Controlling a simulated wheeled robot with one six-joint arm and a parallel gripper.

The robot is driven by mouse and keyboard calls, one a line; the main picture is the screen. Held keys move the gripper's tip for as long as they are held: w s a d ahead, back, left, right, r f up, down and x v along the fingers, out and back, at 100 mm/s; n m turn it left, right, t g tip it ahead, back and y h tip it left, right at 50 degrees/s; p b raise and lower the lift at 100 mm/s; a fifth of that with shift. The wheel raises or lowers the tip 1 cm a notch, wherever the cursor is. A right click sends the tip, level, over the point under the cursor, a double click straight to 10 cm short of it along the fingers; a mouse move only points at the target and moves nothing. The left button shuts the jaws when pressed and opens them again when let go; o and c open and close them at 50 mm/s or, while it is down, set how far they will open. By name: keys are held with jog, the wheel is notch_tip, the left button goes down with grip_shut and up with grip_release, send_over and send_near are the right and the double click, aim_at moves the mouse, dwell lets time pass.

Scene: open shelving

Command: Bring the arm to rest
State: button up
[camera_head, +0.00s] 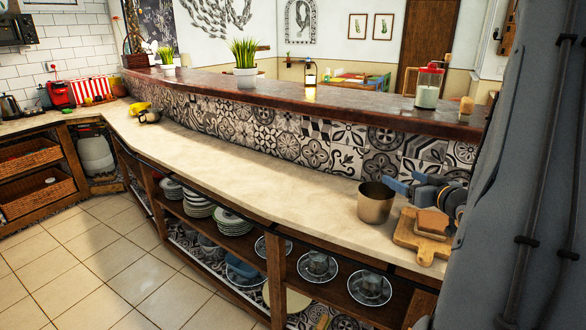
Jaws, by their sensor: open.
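My gripper (408,183) shows at the right, over the pale counter (262,172), with its blue-grey fingers pointing left. It is open, and I see nothing between its fingers. It is just behind and to the right of a metal cup (376,203) in the picture; I cannot tell whether they touch. A wooden board (408,232) with brown bread-like pieces (432,222) on it lies in front of the gripper. The rest of my arm is mostly hidden behind a large grey part of my own body at the right edge.
A raised brown ledge (330,104) runs behind the counter, with a potted plant (245,62) and a red-lidded jar (428,88) on it. Shelves below hold stacked plates (198,204) and several cups on saucers. The counter's middle is clear. Tiled floor (100,262) is free at left.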

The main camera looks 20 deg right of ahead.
jog(key=w+a+f+g, duration=0.15)
jog(key=a+g, duration=0.25)
jog(key=a, duration=0.5)
jog(key=a+f+g, duration=0.3)
jog(key=a, duration=0.5)
jog(key=s+a+f+n+g+y, duration=0.1)
jog(key=s+a+g, duration=0.6)
jog(key=s+a, duration=0.9)
jog(key=a+b, duration=0.1)
jog(key=a, duration=0.3)
jog(key=shift+a+f, duration=0.15)
jog(key=shift+f, duration=0.2)
